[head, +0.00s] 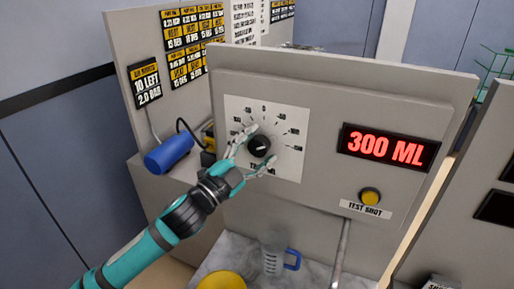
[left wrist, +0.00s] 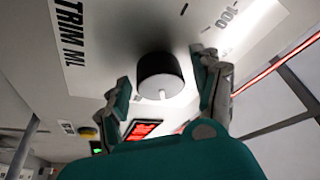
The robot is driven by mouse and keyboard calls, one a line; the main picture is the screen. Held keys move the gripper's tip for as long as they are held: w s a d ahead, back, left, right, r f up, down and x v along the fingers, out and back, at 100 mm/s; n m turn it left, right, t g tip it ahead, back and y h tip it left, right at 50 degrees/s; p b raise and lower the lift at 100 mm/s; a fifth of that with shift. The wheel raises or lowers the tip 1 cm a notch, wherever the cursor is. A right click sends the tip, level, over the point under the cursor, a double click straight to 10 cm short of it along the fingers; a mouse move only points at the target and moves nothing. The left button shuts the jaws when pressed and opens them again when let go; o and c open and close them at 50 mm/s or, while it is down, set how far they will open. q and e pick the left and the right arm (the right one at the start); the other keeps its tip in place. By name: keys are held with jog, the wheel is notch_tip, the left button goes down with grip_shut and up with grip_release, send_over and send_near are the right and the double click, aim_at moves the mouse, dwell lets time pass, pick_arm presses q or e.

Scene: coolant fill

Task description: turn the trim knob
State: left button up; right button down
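The trim knob (head: 259,146) is a black round knob on a white dial plate (head: 285,165) on the grey panel. A short white pointer mark shows on it; its exact setting is too small to read. My left gripper (head: 262,149) is at the knob, one finger on each side of it. In the left wrist view the knob (left wrist: 160,72) sits between the spread fingers (left wrist: 163,85), with a visible gap on both sides. The left gripper is open and holds nothing. My right gripper is not in view.
A red display (head: 389,148) reads 300 ML. A yellow button (head: 370,196) labelled TEST SHOT is below it. A clear jug with a blue handle (head: 291,261) stands below the panel, near a yellow round object (head: 221,281). A blue cylinder (head: 168,153) is at the left.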

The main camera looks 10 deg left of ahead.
pick_arm(q)
jog(key=v, duration=1.2)
dwell(0.6)
